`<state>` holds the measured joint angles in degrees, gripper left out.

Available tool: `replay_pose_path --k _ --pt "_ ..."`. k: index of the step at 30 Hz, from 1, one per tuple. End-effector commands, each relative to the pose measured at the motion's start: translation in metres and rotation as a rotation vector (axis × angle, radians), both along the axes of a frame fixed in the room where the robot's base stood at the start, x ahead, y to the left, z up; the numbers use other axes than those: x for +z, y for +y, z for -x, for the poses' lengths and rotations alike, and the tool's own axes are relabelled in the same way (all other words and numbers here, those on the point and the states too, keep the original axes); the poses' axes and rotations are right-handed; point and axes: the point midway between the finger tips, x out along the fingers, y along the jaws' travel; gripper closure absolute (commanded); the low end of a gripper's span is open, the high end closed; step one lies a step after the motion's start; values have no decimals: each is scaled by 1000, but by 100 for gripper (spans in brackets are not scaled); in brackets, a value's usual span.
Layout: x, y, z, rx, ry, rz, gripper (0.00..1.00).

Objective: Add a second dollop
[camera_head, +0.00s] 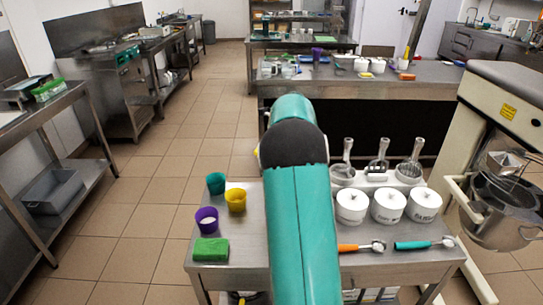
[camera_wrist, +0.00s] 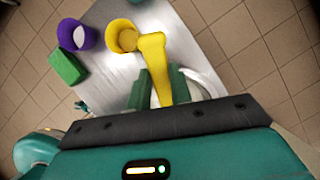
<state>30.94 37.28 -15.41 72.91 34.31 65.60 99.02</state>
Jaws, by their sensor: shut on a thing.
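My gripper (camera_wrist: 165,82) is shut on a yellow-handled tool (camera_wrist: 158,68) in the wrist view. The tool's wide yellow end lies beside the yellow cup (camera_wrist: 121,36) in that picture; I cannot tell if they touch. The yellow cup (camera_head: 236,201) stands upright on the steel table in the head view, between a teal cup (camera_head: 216,183) and a purple cup (camera_head: 207,221). The purple cup (camera_wrist: 76,35) has something white inside. In the head view my arm hides the gripper and most of the tool. Three white lidded tubs (camera_head: 389,207) stand right of my arm.
A green sponge (camera_head: 211,250) lies at the table's front left. An orange-handled scoop (camera_head: 362,247) and a teal-handled scoop (camera_head: 425,244) lie at the front right. Metal utensils (camera_head: 379,168) stand behind the tubs. A large mixer (camera_head: 506,110) stands at the right. The floor at left is clear.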

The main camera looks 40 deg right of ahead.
Motion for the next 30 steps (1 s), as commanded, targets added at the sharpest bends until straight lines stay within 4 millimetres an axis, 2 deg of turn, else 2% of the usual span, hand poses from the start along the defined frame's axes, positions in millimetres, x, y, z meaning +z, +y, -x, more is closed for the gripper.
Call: replay_pose_path --k 12,30 --pt "-8 10 -23 2 207 100 100" --pt "-9 12 -26 -2 256 123 100"
